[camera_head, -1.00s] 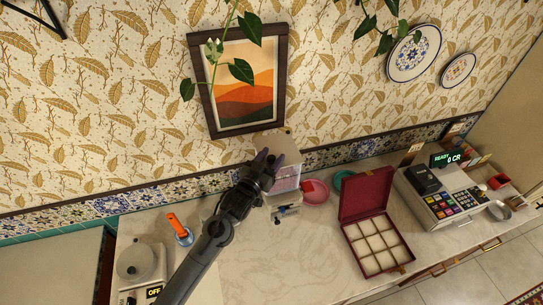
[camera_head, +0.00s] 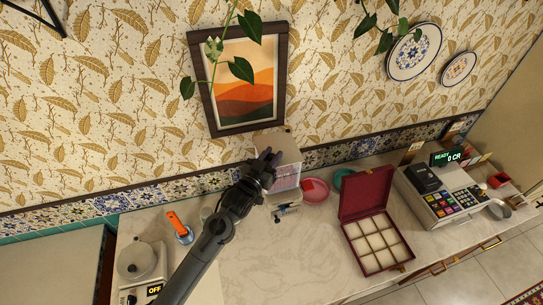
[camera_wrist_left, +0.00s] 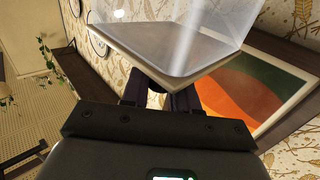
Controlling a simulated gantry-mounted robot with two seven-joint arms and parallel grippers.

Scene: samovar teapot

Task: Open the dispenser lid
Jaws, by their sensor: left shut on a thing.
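The dispenser (camera_head: 288,172) is a pale, clear-walled box standing on the counter against the tiled wall, with pink contents showing. My left gripper (camera_head: 270,157) is at its upper left side, shut with its fingertips at the lid's edge. In the left wrist view, the lid (camera_wrist_left: 165,57) is a flat panel with a pale rim, with clear walls beyond it. My left gripper's dark fingers (camera_wrist_left: 167,98) meet that rim, and their tips are partly hidden behind it. The lid's tilt is hard to tell in the head view. My right gripper is out of view.
A red compartment box (camera_head: 378,240) stands open to the right, beside the cash register (camera_head: 445,200). A pink bowl (camera_head: 316,193) sits right next to the dispenser. A kitchen scale (camera_head: 140,265) is at left. The front middle counter is clear.

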